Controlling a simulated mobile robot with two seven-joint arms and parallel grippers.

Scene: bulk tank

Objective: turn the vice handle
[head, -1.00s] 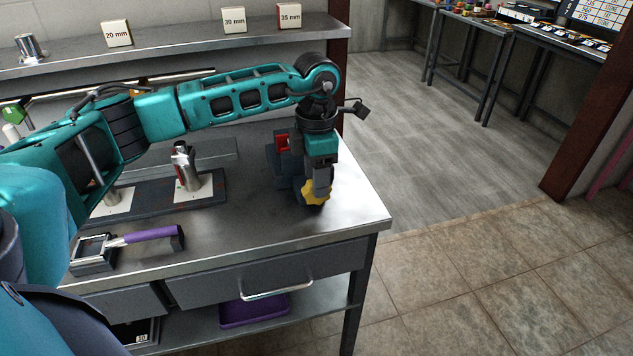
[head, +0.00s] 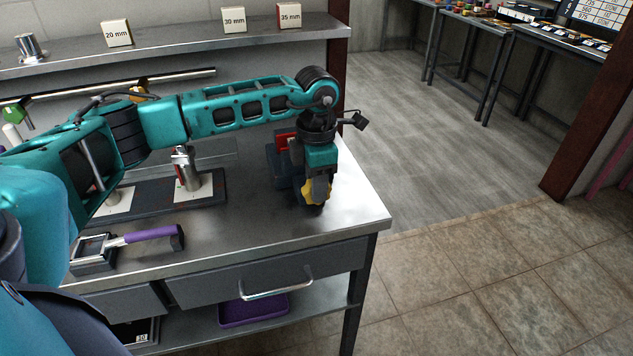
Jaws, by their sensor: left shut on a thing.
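The vice (head: 281,168) is a dark blue-grey block with a red part (head: 285,138), near the right end of the steel bench. My left arm reaches across the bench and hides much of it. The vice handle (head: 307,190) is yellow and sits at the front of the vice, mostly covered by my gripper. My left gripper (head: 317,193) points down and is shut on the yellow handle. My right gripper is not in view.
On the steel bench (head: 250,215), a purple-handled tool (head: 150,235) lies at the left front. A metal cylinder (head: 187,172) stands on a dark plate behind it. A shelf (head: 180,48) with marked blocks runs along the back. Floor is open at the right.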

